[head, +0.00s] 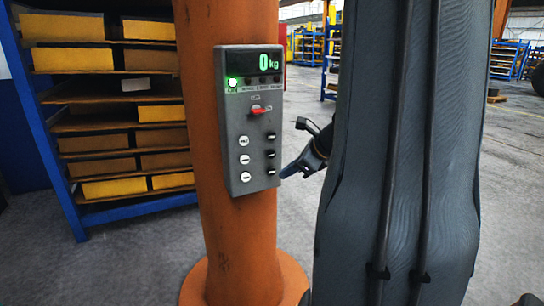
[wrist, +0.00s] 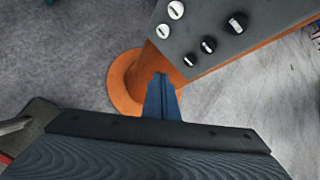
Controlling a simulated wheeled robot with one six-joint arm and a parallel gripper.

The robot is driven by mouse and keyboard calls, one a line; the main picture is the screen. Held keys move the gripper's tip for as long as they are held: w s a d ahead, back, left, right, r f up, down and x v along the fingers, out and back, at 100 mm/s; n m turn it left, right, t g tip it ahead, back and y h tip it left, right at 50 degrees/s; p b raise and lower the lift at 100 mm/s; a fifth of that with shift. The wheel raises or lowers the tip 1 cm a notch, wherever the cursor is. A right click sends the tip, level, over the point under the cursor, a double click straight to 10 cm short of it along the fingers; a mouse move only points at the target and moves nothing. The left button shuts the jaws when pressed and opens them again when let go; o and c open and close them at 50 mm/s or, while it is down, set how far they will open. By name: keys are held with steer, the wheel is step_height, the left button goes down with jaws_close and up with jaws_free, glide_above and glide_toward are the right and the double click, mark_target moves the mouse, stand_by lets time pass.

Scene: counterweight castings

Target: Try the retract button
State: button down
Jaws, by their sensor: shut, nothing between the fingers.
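A grey control box (head: 252,110) is fixed to an orange column. Its display (head: 264,61) reads 0 kg, with a lit green lamp (head: 232,82) below. A red-handled switch (head: 258,110) sits mid-panel. Below it are a column of white round buttons (head: 245,159) and a column of black controls (head: 270,154). Their labels are too small to read, so I cannot tell which is retract. In the wrist view, white buttons (wrist: 176,10) and black controls (wrist: 208,45) show. My gripper (head: 285,174) is shut and empty, beside the box's lower right edge; its blue fingertips (wrist: 161,78) appear apart from the controls.
The orange column (head: 240,240) stands on a round base (wrist: 124,82). A blue-framed rack (head: 52,150) with yellow boxes stands at left. The grey floor (head: 130,260) in front of the rack is clear. My arm blocks much of the right side.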

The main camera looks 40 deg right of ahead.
mark_target(271, 154)
steer(key=shift+d+r+m+h, duration=0.3)
steer(key=shift+d+m, duration=0.2)
steer(key=shift+d, duration=0.35)
steer(key=shift+w+d+p, duration=0.1)
steer(key=shift+w+d, duration=0.25)
steer(key=shift+w, duration=1.05)
steer(key=shift+w+d+p, duration=0.15)
steer(key=shift+w+d, duration=0.15)
steer(key=shift+w, duration=1.15)
steer(key=shift+w+d+p, duration=0.1)
steer(key=shift+w+d, duration=0.25)
steer(key=shift+w, duration=1.05)
steer(key=shift+w, duration=0.15)
steer(key=shift+w+d, duration=0.1)
steer(key=shift+w, duration=0.15)
